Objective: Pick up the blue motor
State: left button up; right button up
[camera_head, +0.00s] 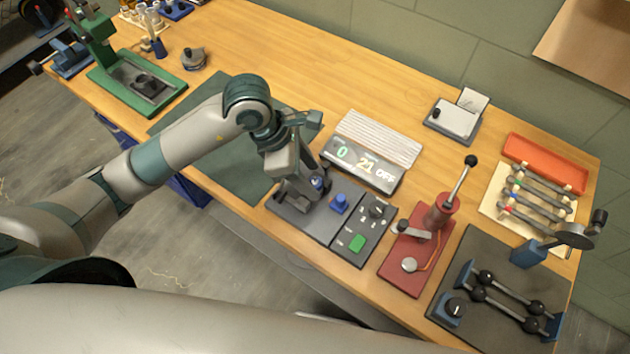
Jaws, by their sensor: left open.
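A small blue block (339,203), which looks like the blue motor, sits on a dark plate (318,222) near the table's front edge. My left gripper (303,197) points down over the left part of this plate, just left of the blue block. It is open, and the block is outside its fingers. Another small blue part (317,183) shows at the gripper's right finger; I cannot tell what it belongs to. The gripper hides part of the plate. My right gripper is not in view.
A display (362,165) reading "0 21 OFF" stands behind the plate. A panel with a green button (357,243) adjoins it on the right, then a red lever press (408,255). A dark green mat (225,160) lies under my left arm. Wood behind the display is clear.

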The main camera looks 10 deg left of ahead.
aim_at(312, 182)
pick_arm(q)
jog(key=shift+d+f, duration=0.15)
jog(key=shift+f, duration=0.2)
jog(key=shift+c, duration=0.4)
jog(key=c, duration=1.1)
jog(key=shift+c, duration=0.2)
jog(key=shift+r+p, duration=0.3)
jog(key=shift+r, duration=0.25)
notch_tip(312, 182, up, 4)
jog(key=shift+f+p, duration=0.1)
jog(key=shift+p, duration=0.8)
jog(key=s+d+r+p, duration=0.4)
jog(key=s+d+r, duration=0.1)
jog(key=s, duration=0.5)
jog(key=shift+d+r, duration=0.4)
jog(key=shift+r, duration=0.2)
